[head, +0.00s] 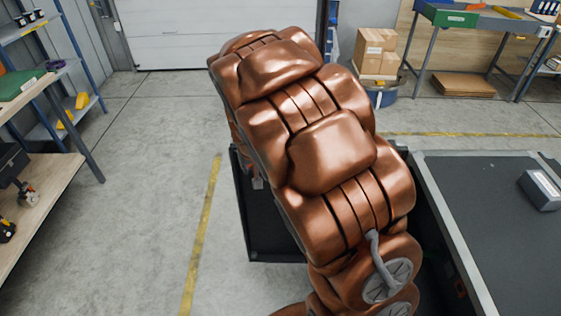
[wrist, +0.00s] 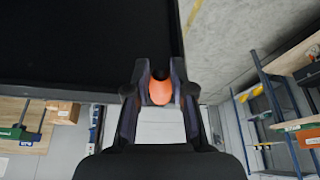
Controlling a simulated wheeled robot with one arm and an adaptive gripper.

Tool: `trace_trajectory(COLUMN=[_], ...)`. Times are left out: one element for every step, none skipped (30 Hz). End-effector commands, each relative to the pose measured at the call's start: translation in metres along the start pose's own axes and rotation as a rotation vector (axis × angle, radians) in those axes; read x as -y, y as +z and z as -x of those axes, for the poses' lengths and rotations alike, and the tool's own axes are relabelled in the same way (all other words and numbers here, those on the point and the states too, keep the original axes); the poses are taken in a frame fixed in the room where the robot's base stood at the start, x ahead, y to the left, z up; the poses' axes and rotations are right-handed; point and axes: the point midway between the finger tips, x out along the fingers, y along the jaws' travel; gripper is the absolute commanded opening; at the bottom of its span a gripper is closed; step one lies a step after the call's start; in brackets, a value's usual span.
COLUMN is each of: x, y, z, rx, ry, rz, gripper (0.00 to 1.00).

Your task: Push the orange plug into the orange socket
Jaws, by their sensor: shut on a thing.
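The orange plug (wrist: 160,93) is between the two dark fingertips of my gripper (wrist: 160,80) in the wrist view. My gripper is shut on it. Only a rounded orange part shows between the fingers, so its far end is hidden. A dark flat surface (wrist: 85,40) fills the upper left of the wrist view, near the fingertips. I cannot tell whether the plug touches it. The orange socket is not visible in either view.
A black panel or tray (head: 278,230) shows behind my arm in the head view. A grey-topped table (head: 470,215) with a small grey box (head: 541,188) stands at the right. A workbench (head: 45,185) is at the left. Open floor lies between the workbench and my arm.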

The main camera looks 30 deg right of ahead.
Motion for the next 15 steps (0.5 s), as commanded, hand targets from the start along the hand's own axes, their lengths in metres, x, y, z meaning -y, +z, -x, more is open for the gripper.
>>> trace_trajectory(x=[0.016,0.023,0.032,0.038,0.043,0.050,0.054,0.058,0.062,0.064,0.066,0.068,0.069,0.069,0.069], y=[-0.007,-0.008,-0.010,-0.011,-0.011,-0.012,-0.012,-0.013,-0.013,-0.013,-0.013,-0.013,-0.013,-0.013,-0.013], z=[0.019,0.023,0.028,0.032,0.035,0.038,0.041,0.042,0.044,0.045,0.046,0.046,0.046,0.046,0.046], rx=[0.001,0.001,0.001,0.000,0.000,0.000,0.000,0.000,0.000,0.000,0.000,0.000,0.000,0.000,0.000], ry=[-0.023,-0.034,-0.047,-0.056,-0.064,-0.074,-0.080,-0.086,-0.092,-0.096,-0.098,-0.101,-0.102,-0.103,-0.103], rz=[0.047,0.073,0.107,0.129,0.149,0.173,0.189,0.201,0.216,0.226,0.233,0.239,0.242,0.244,0.246], gripper=[0.00,0.00,0.00,0.00,0.00,0.00,0.00,0.00,0.00,0.00,0.00,0.00,0.00,0.00,0.00])
